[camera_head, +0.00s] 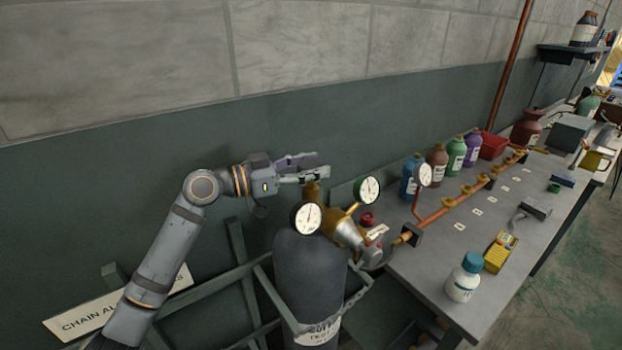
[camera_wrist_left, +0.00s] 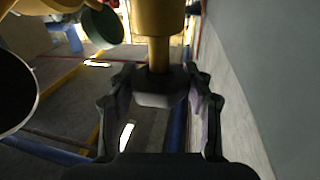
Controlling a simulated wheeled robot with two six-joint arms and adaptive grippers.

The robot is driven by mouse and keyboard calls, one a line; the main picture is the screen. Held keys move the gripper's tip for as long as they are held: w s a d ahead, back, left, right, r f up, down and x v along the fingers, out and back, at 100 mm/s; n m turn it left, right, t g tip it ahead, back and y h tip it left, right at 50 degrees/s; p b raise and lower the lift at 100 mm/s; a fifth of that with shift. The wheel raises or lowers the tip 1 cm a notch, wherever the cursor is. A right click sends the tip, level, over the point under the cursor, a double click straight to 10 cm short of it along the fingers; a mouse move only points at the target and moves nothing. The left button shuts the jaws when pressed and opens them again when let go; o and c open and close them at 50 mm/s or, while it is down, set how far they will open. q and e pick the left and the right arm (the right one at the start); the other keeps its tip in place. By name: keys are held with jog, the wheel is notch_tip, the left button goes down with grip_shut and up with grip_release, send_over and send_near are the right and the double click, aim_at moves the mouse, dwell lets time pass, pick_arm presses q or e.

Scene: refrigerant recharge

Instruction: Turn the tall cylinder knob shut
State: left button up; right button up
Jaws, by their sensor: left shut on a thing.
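The tall dark grey cylinder (camera_head: 312,275) stands upright in a green frame, with a brass valve (camera_head: 311,191) on top. My left gripper (camera_head: 318,169) comes in from the left at the top of this valve. In the left wrist view, the dark faceted knob (camera_wrist_left: 160,88) sits on a brass stem (camera_wrist_left: 158,50) between the two fingers of my left gripper (camera_wrist_left: 160,100), which is shut on it. In the head view the fingers hide the knob. How far the knob is turned cannot be told. My right gripper is in neither view.
Dial gauges (camera_head: 307,217) and a brass regulator (camera_head: 345,234) sit close to the valve's right. A chain (camera_head: 357,292) crosses the cylinder. The workbench (camera_head: 440,270) on the right holds a copper manifold (camera_head: 445,209), several bottles and a yellow box (camera_head: 500,252). A wall (camera_head: 130,180) rises behind.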

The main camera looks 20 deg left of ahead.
aim_at(310, 163)
pick_arm(q)
jog(key=o, duration=1.2)
notch_tip(310, 163, up, 10)
jog(key=shift+r, duration=0.1)
